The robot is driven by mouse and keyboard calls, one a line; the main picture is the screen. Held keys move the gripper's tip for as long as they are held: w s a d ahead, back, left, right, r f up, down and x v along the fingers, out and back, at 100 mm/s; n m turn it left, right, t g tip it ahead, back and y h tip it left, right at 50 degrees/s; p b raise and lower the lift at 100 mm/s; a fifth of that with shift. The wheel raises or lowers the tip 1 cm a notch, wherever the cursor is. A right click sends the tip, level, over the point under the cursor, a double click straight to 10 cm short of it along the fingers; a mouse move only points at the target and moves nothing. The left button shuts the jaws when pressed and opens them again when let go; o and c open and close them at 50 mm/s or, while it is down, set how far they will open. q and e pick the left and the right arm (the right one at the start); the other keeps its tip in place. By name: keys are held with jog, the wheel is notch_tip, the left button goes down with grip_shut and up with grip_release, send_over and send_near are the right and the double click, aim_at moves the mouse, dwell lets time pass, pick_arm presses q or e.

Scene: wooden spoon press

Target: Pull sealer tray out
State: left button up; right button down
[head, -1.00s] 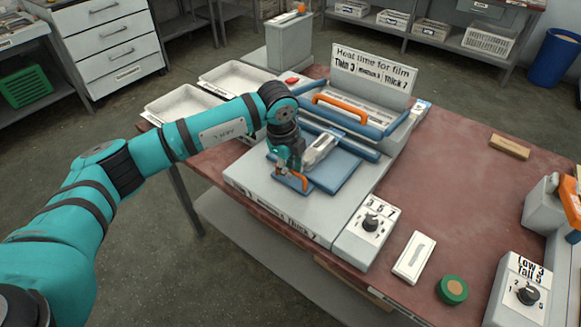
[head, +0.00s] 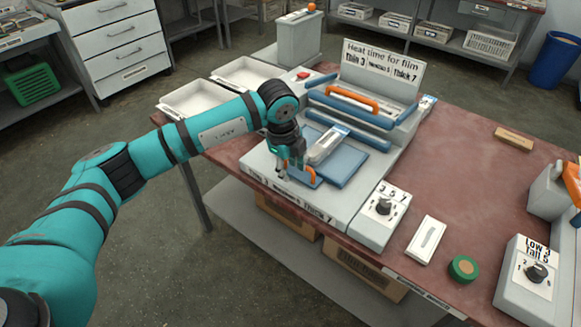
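The blue sealer tray (head: 345,170) lies at the front of the grey sealer (head: 345,200), its surface level with the body. A clear pouch with a white band (head: 327,145) lies on it. An orange handle (head: 312,175) shows at the tray's front left. My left gripper (head: 287,172) points down at the tray's front edge, just left of the visible orange part. The fingers cover part of the handle; whether they hold it is unclear. A second orange handle (head: 350,98) sits on the sealer's blue upper bar. My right gripper is not in view.
A dial box (head: 384,210), white block (head: 426,240) and green-rimmed disc (head: 463,268) stand right of the sealer. White trays (head: 190,105) lie left of it. Another dial unit (head: 525,280) stands at the right. The floor before the table is clear.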

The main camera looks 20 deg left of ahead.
pick_arm(q)
notch_tip(320, 180, up, 12)
jog(key=s, duration=0.2)
jog(key=shift+a+f, duration=0.2)
jog(key=shift+a, duration=0.2)
jog(key=shift+s, duration=0.1)
jog(key=shift+w+d+r+b, duration=1.05)
jog(key=shift+r+b, duration=0.9)
jog(key=shift+b, duration=0.8)
jog(key=w+f, duration=0.1)
jog(key=f, duration=0.4)
jog(key=w+f, duration=0.1)
jog(key=f, duration=0.4)
jog(key=w+f+p, duration=0.1)
jog(key=f, duration=0.4)
jog(key=shift+d+f, duration=0.3)
jog(key=shift+d, duration=0.05)
grip_shut()
